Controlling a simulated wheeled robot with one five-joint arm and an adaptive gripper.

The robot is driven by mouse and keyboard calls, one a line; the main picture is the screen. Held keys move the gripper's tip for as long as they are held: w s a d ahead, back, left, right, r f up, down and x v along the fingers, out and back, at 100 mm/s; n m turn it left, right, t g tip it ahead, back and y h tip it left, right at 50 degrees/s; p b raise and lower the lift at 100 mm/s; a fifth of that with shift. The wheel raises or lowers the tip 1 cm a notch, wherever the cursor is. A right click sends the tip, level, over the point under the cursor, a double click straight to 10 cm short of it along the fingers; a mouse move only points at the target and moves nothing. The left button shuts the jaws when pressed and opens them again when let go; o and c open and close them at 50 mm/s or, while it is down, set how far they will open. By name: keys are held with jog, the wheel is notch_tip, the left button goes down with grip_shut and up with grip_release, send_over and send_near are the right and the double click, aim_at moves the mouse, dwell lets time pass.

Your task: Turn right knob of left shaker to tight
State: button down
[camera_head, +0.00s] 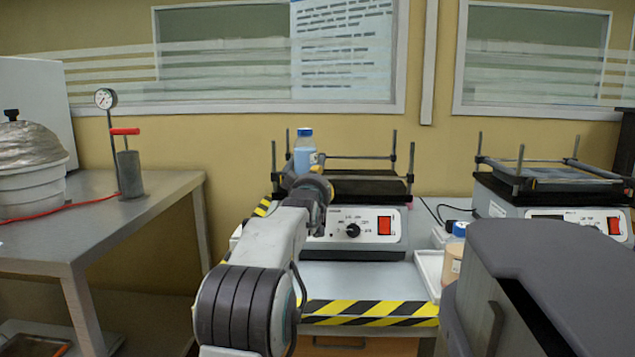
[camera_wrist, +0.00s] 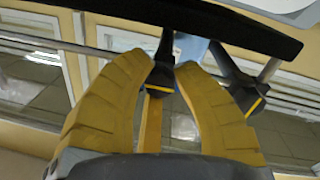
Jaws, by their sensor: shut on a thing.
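The left shaker (camera_head: 385,248) stands on the bench, with a dial and a red switch on its front panel and a railed platform on top. My gripper (camera_wrist: 175,75) has its yellow fingers closed on a small dark knob (camera_wrist: 163,76) with a yellow mark. Another dark clamp piece (camera_wrist: 237,84) with a yellow stripe sits just right of the fingers in the wrist view. In the head view, my gripper (camera_head: 318,185) is at the left part of the platform, partly hidden by my arm. I cannot tell from there which knob it holds.
A blue-capped bottle (camera_head: 304,152) stands on the shaker platform close behind my gripper. A second shaker (camera_head: 560,212) is at the right. A side table (camera_head: 110,225) with a gauge pump stands left. A smaller bottle (camera_head: 455,250) stands right of the left shaker.

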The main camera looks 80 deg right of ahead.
jog(key=shift+f+m, duration=0.1)
jog(key=shift+m, duration=0.2)
jog(key=m+p, duration=0.1)
jog(key=m, duration=0.2)
jog(key=shift+w+f+m+y+p, duration=0.15)
jog(key=shift+m+y+p, duration=0.25)
jog(key=shift+m, duration=1.4)
jog(key=c, duration=1.3)
grip_release()
jog(key=o, duration=0.3)
jog(key=shift+o, duration=0.2)
